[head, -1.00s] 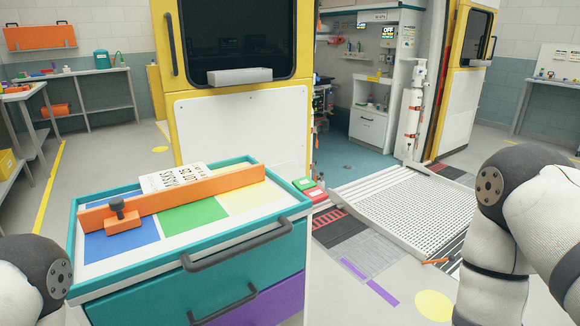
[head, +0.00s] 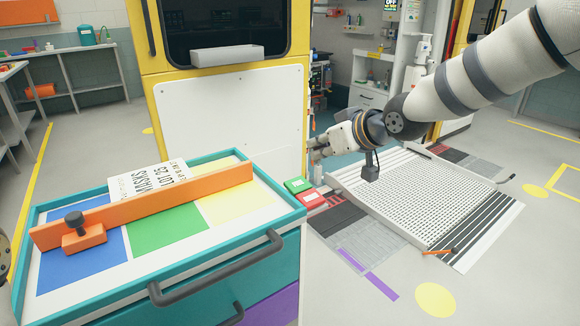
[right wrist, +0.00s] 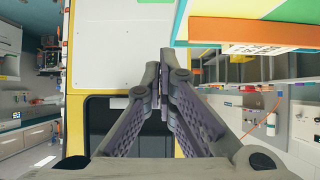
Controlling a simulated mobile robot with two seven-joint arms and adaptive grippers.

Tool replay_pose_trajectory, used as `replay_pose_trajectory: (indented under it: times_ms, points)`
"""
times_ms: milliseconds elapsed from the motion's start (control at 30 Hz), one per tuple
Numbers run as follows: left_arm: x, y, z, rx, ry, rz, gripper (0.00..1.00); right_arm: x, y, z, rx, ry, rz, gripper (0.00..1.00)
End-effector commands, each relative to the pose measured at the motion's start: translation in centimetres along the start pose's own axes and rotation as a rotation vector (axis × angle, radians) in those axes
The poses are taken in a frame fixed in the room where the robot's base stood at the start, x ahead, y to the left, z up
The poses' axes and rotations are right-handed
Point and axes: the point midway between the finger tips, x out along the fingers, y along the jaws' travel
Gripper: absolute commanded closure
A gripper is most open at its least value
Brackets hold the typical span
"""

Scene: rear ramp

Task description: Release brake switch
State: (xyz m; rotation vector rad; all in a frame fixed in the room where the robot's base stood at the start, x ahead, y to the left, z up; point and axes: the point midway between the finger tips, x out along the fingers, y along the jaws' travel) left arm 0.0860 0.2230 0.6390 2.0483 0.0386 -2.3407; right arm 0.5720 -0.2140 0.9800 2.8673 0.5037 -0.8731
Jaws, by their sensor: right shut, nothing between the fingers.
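A green pad (head: 298,184) and a red pad (head: 309,197) sit side by side by the cart's far right corner, below the white door panel. They look like the switch, but I can read no label. My right gripper (head: 314,148) reaches in from the right and hangs above and slightly right of the pads, apart from them. Its fingers are closed together and empty, as the right wrist view (right wrist: 158,80) shows. I cannot pick out the pads clearly in the right wrist view.
A teal cart (head: 285,228) with an orange divider (head: 150,203), an orange clamp with a black knob (head: 84,234) and a masks card (head: 150,181) stands left of the pads. A perforated ramp (head: 425,195) lies to the right.

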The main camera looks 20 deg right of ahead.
Motion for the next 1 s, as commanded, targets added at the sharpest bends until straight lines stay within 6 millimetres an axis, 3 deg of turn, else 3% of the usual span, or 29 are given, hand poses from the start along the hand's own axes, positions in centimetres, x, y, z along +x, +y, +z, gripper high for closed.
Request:
replay_pose_trajectory:
  times_ms: [267,733,1000]
  points:
    - [0.3,0.0,0.3,0.0,-0.012,0.0,0.53,0.8,0.0,0.4,0.002,-0.006,-0.001,1.0]
    - [3.9,-0.1,3.1,-0.001,-0.133,-0.005,0.53,10.9,-0.1,1.1,0.004,-0.013,-0.004,1.0]
    - [3.8,-0.1,3.0,-0.001,-0.128,-0.005,0.53,12.7,-0.1,2.8,0.001,-0.003,0.0,1.0]
